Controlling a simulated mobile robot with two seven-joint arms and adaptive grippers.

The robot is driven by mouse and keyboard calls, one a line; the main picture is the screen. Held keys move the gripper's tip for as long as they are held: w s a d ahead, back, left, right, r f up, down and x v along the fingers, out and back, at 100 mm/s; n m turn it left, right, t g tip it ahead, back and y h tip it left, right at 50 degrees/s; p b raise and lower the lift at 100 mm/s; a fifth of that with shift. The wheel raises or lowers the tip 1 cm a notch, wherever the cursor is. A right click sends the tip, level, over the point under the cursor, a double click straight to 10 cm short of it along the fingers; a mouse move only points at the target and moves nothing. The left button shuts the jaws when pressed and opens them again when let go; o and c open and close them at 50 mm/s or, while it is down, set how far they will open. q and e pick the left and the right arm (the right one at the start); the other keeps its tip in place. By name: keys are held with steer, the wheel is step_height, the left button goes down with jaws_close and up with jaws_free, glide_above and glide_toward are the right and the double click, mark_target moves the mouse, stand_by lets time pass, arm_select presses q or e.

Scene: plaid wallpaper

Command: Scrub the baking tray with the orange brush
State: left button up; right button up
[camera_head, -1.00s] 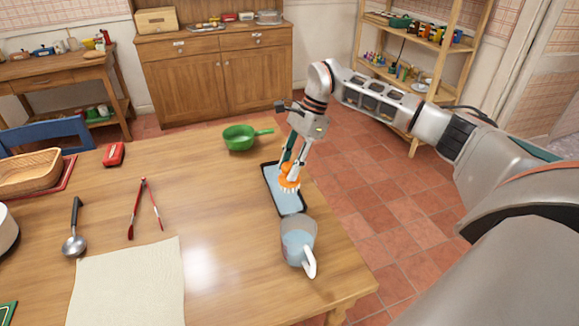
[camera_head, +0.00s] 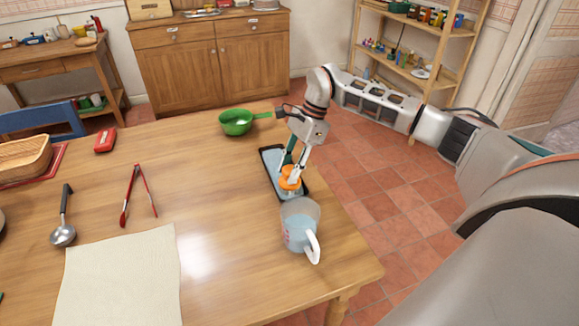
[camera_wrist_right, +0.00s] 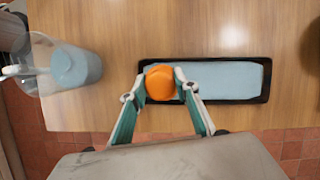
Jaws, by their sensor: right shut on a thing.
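The baking tray (camera_head: 270,165) is a dark, narrow rectangle with a light blue inner surface, lying near the table's right edge. In the wrist view its black rim (camera_wrist_right: 266,78) runs across the middle. My right gripper (camera_head: 290,172) is shut on the orange brush (camera_head: 291,180), over the tray's near half. In the wrist view the orange brush (camera_wrist_right: 160,83) sits between the two fingertips at the tray's left end. Its bristles are mostly hidden, so I cannot tell for certain whether they touch the tray. My left gripper is out of view.
A clear measuring jug (camera_head: 300,228) with bluish contents stands just in front of the tray's near end. A green pan (camera_head: 236,122) is beyond the tray, to the left. Red tongs (camera_head: 137,194), a ladle (camera_head: 64,218) and a cream cloth (camera_head: 120,278) lie further left.

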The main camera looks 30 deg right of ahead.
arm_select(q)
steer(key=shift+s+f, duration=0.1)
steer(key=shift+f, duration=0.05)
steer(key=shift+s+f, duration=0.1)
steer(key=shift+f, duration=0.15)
arm_select(e)
steer(key=shift+f, duration=0.35)
stand_by(0.3)
